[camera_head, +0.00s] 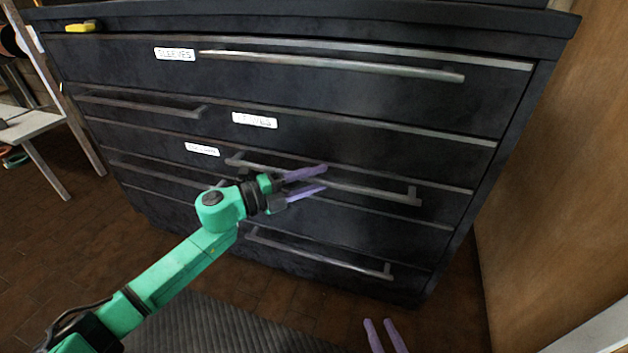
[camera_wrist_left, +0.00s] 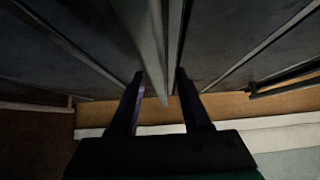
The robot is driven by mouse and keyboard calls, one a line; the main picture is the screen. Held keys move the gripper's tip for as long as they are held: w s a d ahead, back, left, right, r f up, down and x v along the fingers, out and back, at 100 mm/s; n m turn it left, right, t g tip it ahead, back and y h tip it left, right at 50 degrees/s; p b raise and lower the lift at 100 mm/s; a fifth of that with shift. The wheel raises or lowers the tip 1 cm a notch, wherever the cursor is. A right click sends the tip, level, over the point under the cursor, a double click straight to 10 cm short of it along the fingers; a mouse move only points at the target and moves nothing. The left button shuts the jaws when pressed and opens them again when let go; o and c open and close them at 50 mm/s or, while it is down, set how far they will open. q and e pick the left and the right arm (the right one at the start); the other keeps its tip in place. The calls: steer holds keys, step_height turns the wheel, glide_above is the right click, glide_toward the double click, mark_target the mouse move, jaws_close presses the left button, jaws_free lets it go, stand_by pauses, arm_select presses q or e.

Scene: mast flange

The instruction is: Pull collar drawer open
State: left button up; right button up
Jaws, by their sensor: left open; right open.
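A dark chest of drawers (camera_head: 330,105) fills the head view. Its top label reads SLEEVES (camera_head: 175,54); the label below it (camera_head: 254,120) and the third label (camera_head: 202,149) are too blurred to read, so I cannot tell which marks the collar drawer. My left gripper (camera_head: 305,181) is open at the long bar handle (camera_head: 375,190) beneath the third label. In the left wrist view a bar (camera_wrist_left: 152,45) runs between the spread fingers of my left gripper (camera_wrist_left: 157,88); contact is unclear. My right gripper (camera_head: 385,336) is open and empty at the bottom edge.
Other bar handles are on the top drawer (camera_head: 340,64), at the left (camera_head: 140,105) and low down (camera_head: 320,253). A yellow object (camera_head: 82,27) sits at the top left. A wooden panel (camera_head: 560,180) stands right of the chest. A grey mat (camera_head: 215,325) lies in front.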

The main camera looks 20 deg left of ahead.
arm_select(q)
jaws_close()
stand_by(1.4)
